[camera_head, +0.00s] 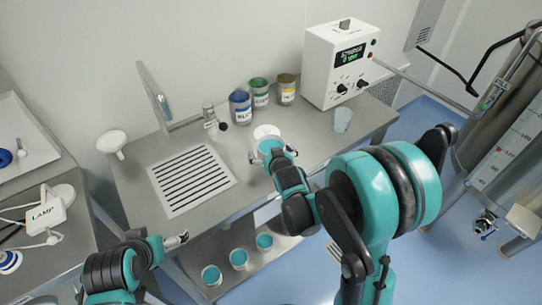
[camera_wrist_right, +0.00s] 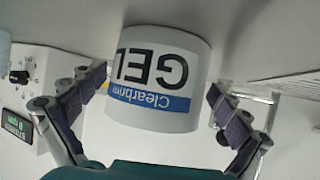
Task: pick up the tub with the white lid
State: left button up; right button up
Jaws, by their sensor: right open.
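The tub with the white lid (camera_head: 266,131) stands on the steel counter, in front of the coloured cans. My right gripper (camera_head: 270,152) is open and close in front of it, hiding its lower part. In the right wrist view the tub (camera_wrist_right: 160,75) appears upside down, with a white label reading GEL and a blue band. The open fingers of my right gripper (camera_wrist_right: 158,88) lie on either side of it, with a visible gap at each side. My left gripper (camera_head: 178,239) is over the counter's front edge at lower left, away from the tub; its finger opening is unclear.
Blue, green and yellow-labelled cans (camera_head: 259,93) stand behind the tub. A white instrument box (camera_head: 337,65) and a clear cup (camera_head: 343,119) are to the right. Several teal-topped containers (camera_head: 239,258) sit on the lower shelf.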

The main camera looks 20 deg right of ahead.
aim_at(268, 146)
jog(key=b+x, duration=0.1)
jog(key=x, duration=0.3)
jog(key=shift+d, duration=0.15)
jog(key=shift+s+r, duration=0.1)
jog(key=shift+r, duration=0.1)
jog(key=c, duration=1.6)
